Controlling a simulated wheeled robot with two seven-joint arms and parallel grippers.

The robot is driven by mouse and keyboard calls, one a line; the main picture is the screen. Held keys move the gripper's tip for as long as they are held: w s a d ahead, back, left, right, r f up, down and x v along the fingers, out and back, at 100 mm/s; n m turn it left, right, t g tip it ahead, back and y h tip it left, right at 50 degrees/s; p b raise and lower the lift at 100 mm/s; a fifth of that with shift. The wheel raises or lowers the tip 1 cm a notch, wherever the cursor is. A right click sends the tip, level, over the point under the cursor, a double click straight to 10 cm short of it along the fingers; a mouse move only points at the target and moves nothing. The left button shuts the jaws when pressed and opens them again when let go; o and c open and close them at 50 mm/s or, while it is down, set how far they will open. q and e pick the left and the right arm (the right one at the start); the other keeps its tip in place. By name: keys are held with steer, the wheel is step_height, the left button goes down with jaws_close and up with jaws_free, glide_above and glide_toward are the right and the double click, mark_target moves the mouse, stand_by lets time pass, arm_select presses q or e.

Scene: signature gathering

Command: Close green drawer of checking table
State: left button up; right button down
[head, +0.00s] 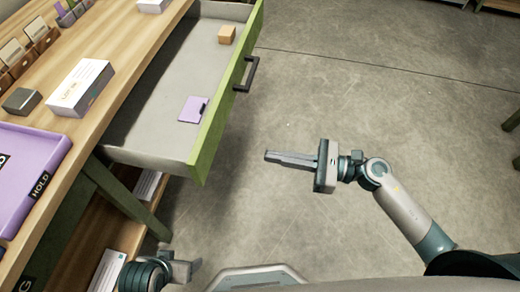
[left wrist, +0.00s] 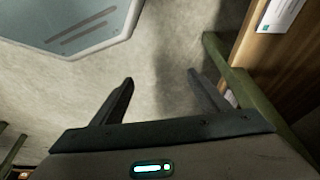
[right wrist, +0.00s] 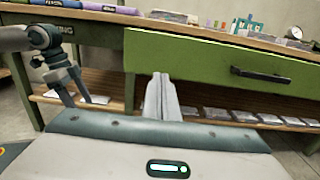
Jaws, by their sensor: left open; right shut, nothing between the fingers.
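The green drawer (head: 228,97) of the wooden checking table (head: 118,38) stands pulled out, its grey inside showing. A dark handle (head: 247,75) is on its green front, and the front also shows in the right wrist view (right wrist: 200,65). Inside lie a small orange-brown box (head: 227,34) and a purple item (head: 193,109). My right gripper (head: 268,156) is shut and empty, to the right of the drawer front and apart from it. My left gripper (left wrist: 158,80) is open and empty over the floor, near the table's leg; in the head view it is at the bottom left (head: 197,265).
On the tabletop are a purple HOLD tray (head: 30,180), a white box (head: 80,88), a dark small box (head: 22,101) and card holders (head: 28,52). A lower shelf (head: 122,238) holds white packets. The floor (head: 350,90) right of the drawer is clear.

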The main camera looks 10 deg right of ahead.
mark_target(138, 139)
arm_select(q)
steer(key=shift+g, duration=0.5)
steer(key=f+p, duration=0.1)
steer(key=f, duration=0.1)
steer(key=a+f+p, duration=0.1)
steer(key=f+p, duration=0.1)
steer(key=f, duration=0.1)
steer(key=shift+w+a+f, duration=0.15)
steer(key=shift+a, duration=0.05)
arm_select(e)
steer(key=x, duration=1.3)
steer(key=shift+a, duration=0.15)
steer(key=shift+w+a, duration=0.1)
